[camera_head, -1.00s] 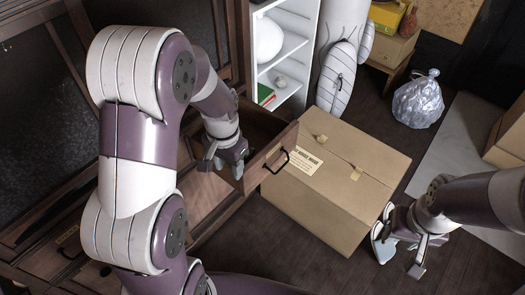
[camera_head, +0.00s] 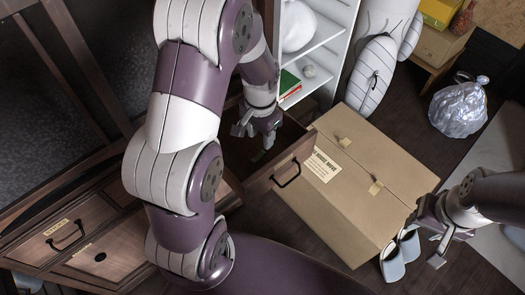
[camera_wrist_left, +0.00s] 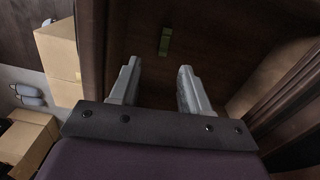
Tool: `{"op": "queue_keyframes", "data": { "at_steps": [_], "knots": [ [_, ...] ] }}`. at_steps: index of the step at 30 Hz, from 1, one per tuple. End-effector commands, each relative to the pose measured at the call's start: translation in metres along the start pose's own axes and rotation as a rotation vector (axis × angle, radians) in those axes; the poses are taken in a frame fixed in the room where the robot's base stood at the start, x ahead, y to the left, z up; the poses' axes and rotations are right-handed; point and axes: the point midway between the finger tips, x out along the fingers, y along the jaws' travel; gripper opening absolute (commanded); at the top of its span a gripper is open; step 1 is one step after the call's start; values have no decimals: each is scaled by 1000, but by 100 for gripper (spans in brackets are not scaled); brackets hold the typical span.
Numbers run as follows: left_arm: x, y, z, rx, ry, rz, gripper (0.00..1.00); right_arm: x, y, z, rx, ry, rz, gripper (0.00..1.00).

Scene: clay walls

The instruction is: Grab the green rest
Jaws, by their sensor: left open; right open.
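A small green rest (camera_wrist_left: 165,41) lies on the brown floor of an open drawer in the left wrist view, ahead of the fingertips. In the head view it is hard to make out inside the drawer (camera_head: 284,165). My left gripper (camera_head: 256,138) is over the drawer opening, pointing down into it. In the left wrist view its two fingers (camera_wrist_left: 158,70) are apart with nothing between them, and the rest is beyond them, slightly right of the middle. My right gripper (camera_head: 425,242) is open and empty, beside the cardboard box at the right.
A closed cardboard box (camera_head: 350,195) stands right against the drawer's front. A white shelf (camera_head: 315,45) holds a green book (camera_head: 289,82). Slippers (camera_head: 401,254) and a silver bag (camera_head: 459,108) lie on the floor at the right.

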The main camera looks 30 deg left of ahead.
Motion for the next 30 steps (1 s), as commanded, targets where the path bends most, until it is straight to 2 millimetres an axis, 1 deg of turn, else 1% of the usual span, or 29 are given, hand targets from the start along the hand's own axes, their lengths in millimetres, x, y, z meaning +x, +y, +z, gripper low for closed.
{"op": "queue_keyframes", "data": {
  "at_steps": [1, 3, 10, 16, 18, 23, 24, 26, 27, 28, 30],
  "knots": [
    [18, 0, 1, 0, -3, 1, 47, 10, 0, 1, 0, 0, 0, 43],
    [31, 0, 0, 0, -2, 1, 47, 14, 0, 2, 0, 0, 0, 43],
    [53, -2, 0, -1, 0, 0, 47, 21, 0, 2, 0, 0, 0, 43],
    [90, -8, 2, -1, -2, 1, 47, 40, 0, 5, 0, 0, 0, 43],
    [95, -8, 1, -1, 1, 0, 47, 41, 0, 5, 0, 0, 0, 43],
    [94, -8, 1, -1, 2, -1, 47, 38, 0, 4, 0, 0, 0, 43],
    [94, -8, 1, -1, 2, -1, 40, 38, 0, 4, 0, 0, 0, 43],
    [94, -8, 1, -1, 2, -1, 21, 38, 0, 4, 0, 0, 0, 43],
    [94, -8, 1, -1, 2, -1, 8, 38, 0, 4, 0, 0, 0, 43],
    [94, -8, 1, -1, 2, -1, 0, 38, 0, 4, 0, 0, 0, 43],
    [94, -8, 1, -1, 2, -1, 0, 38, 0, 4, 0, 0, 0, 43]
  ]
}}
